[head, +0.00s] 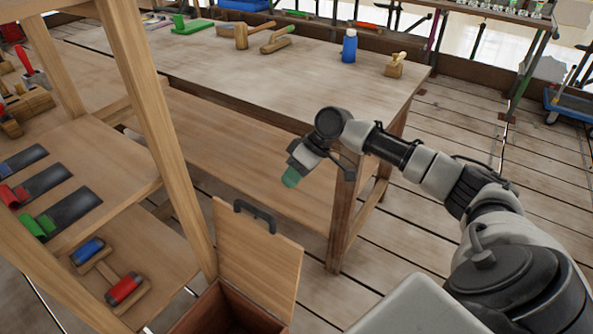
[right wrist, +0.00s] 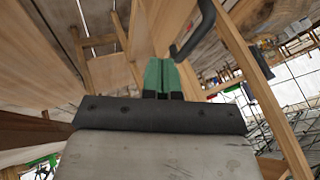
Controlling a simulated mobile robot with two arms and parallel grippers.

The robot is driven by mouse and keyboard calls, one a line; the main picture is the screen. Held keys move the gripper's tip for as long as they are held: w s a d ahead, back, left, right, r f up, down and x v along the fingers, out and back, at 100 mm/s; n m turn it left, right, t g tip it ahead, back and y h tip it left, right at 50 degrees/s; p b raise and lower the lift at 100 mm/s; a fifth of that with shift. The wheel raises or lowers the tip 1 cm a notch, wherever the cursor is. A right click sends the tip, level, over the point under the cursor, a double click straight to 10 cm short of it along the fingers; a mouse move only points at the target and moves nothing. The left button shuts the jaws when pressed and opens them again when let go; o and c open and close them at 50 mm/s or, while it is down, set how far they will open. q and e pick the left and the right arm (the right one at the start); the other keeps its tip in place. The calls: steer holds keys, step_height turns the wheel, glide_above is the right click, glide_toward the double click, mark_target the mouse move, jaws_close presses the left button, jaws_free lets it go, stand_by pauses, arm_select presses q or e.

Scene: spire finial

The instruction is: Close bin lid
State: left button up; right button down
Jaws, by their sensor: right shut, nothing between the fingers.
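The wooden bin (head: 207,309) stands on the floor at the bottom of the head view. Its lid (head: 257,262) stands open and upright, with a black handle (head: 255,215) along its top edge. The bin's inside is dark and mostly cut off by the frame. My right gripper (head: 291,179), with green fingertips, is in the air above and to the right of the handle, apart from it. In the right wrist view its green fingers (right wrist: 162,76) are shut and empty, and the black handle (right wrist: 194,30) shows just beyond them. My left gripper is not in view.
A workbench (head: 290,85) with tools and a blue bottle (head: 349,47) stands behind my right arm. A wooden shelf rack (head: 95,160) with rollers and tools stands left, its post close to the lid. Plank floor right of the lid is clear.

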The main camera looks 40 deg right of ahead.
steer(key=a+f, duration=0.4)
steer(key=a, duration=0.2)
steer(key=shift+s+a, duration=0.2)
steer(key=shift+r, duration=0.1)
